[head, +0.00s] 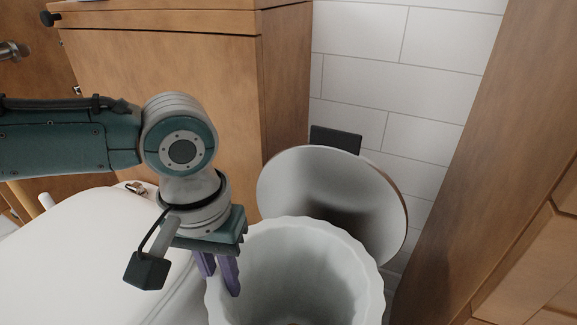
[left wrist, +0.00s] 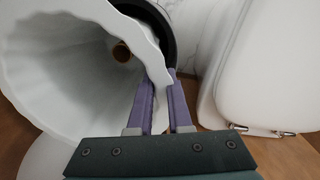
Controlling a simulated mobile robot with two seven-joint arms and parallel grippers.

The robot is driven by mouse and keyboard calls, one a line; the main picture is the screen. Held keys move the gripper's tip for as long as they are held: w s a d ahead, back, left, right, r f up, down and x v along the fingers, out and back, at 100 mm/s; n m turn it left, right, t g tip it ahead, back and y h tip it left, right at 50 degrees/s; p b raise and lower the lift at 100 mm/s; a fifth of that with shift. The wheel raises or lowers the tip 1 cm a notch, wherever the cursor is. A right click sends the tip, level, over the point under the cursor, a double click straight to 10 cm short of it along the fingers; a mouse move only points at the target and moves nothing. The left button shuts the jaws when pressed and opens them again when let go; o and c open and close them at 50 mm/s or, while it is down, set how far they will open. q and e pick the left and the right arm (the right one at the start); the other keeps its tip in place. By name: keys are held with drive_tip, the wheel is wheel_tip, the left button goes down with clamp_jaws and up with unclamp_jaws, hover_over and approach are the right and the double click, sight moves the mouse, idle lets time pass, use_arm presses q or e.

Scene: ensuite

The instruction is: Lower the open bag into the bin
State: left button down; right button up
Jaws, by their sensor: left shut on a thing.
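The open bag (head: 300,275) is white with a wavy rim and its mouth faces up in the head view. My left gripper (head: 218,280) has purple fingers pointing down at the bag's left rim. In the left wrist view the fingers (left wrist: 160,85) are on either side of the wall of the bag (left wrist: 75,75), shut on it. The bin's round lid (head: 335,190) stands open behind the bag. The bag hides most of the bin in the head view. A dark curved rim (left wrist: 163,38), apparently the bin's, shows beyond the fingertips in the wrist view. My right gripper is not in view.
A white toilet (head: 80,260) stands close on the left; it also shows at right in the wrist view (left wrist: 265,75). A wooden cabinet (head: 160,90) is behind my arm. Wooden panelling (head: 490,150) rises on the right. A white tiled wall (head: 400,60) closes the back.

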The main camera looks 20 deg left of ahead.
use_arm(q)
unclamp_jaws()
idle(0.8)
idle(0.9)
